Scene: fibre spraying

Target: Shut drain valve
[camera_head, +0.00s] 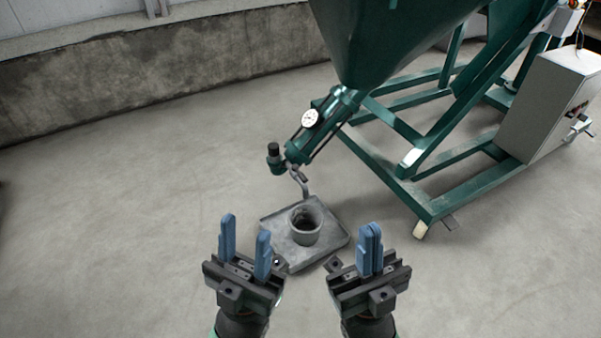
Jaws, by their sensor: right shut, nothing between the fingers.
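The drain valve assembly is a green pipe (322,125) that slopes down from the big green hopper, with a white round gauge (310,118) on it. A black-capped fitting (274,157) sticks out at its lower left. A grey lever-like or hooked part (300,182) hangs at its lower end; I cannot tell its exact position. My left gripper (245,240) is open and empty, nearer to me than the valve. My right gripper (369,248) is shut and empty, its blue fingers together. Both are apart from the valve.
The floor at left is clear.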

